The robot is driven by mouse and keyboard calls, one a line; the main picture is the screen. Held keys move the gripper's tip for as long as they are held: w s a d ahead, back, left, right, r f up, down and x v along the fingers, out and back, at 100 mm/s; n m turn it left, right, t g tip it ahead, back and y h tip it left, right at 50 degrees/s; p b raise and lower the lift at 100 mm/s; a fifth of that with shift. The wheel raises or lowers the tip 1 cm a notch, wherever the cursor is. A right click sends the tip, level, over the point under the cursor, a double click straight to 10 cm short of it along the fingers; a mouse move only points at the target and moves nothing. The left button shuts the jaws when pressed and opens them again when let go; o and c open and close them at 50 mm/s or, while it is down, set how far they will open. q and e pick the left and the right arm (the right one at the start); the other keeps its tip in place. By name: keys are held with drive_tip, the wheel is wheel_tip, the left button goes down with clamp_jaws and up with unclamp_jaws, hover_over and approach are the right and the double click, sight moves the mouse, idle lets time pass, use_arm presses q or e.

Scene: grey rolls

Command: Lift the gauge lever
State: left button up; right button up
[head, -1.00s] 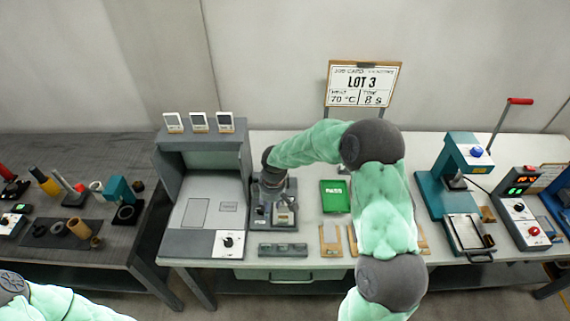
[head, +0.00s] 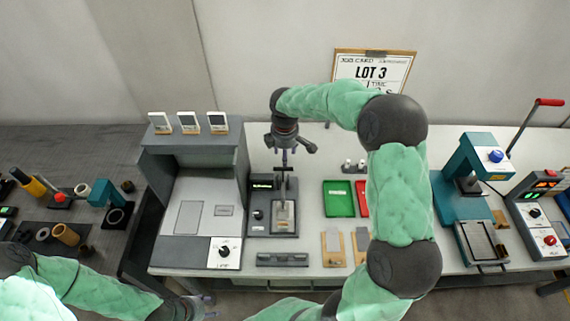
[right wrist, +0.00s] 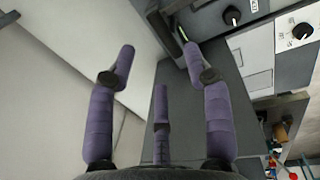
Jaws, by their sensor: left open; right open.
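The gauge (head: 259,225) is a dark grey box on the white table, with a small lit display, a black knob and a light plate. A dark upright part with a short crossbar rises above the plate; I cannot clearly tell whether this is the lever. My right gripper (head: 287,148) hangs above the back of the gauge, open and empty, apparently clear of it. Its spread purple fingers show in the right wrist view (right wrist: 160,70), with nothing between them. My left gripper (head: 197,304) is open at the lower left, in front of the table edge.
A grey cabinet (head: 168,220) with a knob stands left of the gauge. A green tray (head: 338,199) and a red tray are to the right, partly behind my right arm. A grey slotted block (head: 282,259) lies in front. A teal press (head: 452,205) stands further right.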

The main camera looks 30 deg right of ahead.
drive_tip(key=f, duration=0.6)
drive_tip(key=w+f+b, duration=0.1)
drive_tip(key=f, duration=0.2)
drive_tip(key=shift+d+f, duration=0.15)
drive_tip(key=shift+d, duration=0.15)
drive_tip(key=shift+s, duration=0.1)
clamp_jaws()
